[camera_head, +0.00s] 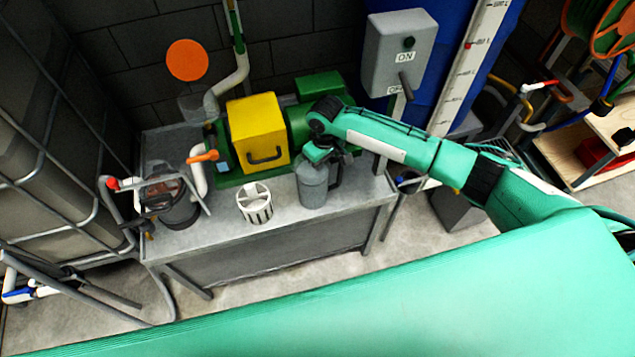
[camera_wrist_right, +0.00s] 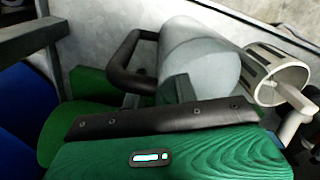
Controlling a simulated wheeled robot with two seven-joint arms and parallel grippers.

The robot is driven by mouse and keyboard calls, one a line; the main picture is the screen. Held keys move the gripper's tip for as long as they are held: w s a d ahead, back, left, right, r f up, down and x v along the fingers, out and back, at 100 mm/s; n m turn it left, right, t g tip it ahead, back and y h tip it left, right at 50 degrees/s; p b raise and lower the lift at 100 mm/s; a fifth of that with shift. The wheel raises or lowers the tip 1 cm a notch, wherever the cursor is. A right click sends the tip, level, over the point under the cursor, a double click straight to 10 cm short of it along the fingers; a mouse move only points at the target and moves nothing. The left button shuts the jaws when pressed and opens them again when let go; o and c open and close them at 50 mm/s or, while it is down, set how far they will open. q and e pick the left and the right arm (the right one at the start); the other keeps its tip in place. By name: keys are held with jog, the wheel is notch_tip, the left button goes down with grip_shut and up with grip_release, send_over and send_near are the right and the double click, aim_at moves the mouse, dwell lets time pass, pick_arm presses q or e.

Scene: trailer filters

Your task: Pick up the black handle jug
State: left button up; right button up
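The grey jug (camera_head: 312,192) stands upright on the grey table. Its black handle (camera_head: 336,172) is on the right side in the head view. My right gripper (camera_head: 322,158) is right above and beside the jug. In the right wrist view the jug (camera_wrist_right: 205,55) lies just beyond my fingers, with the black handle (camera_wrist_right: 124,58) on its left. My right fingers (camera_wrist_right: 155,94) are apart, with the lower part of the handle near the gap. Whether they touch it is hidden. My left gripper is not in view.
A white slotted basket (camera_head: 255,205) stands left of the jug on the table (camera_head: 225,235). A green pump with a yellow box (camera_head: 258,130) is behind it. A dark filter housing (camera_head: 172,205) with orange-handled pipes is at the left. A grey switch box (camera_head: 400,50) hangs at the back.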

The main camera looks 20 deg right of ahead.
grip_shut()
dwell(1.3)
jog(key=shift+r, duration=0.1)
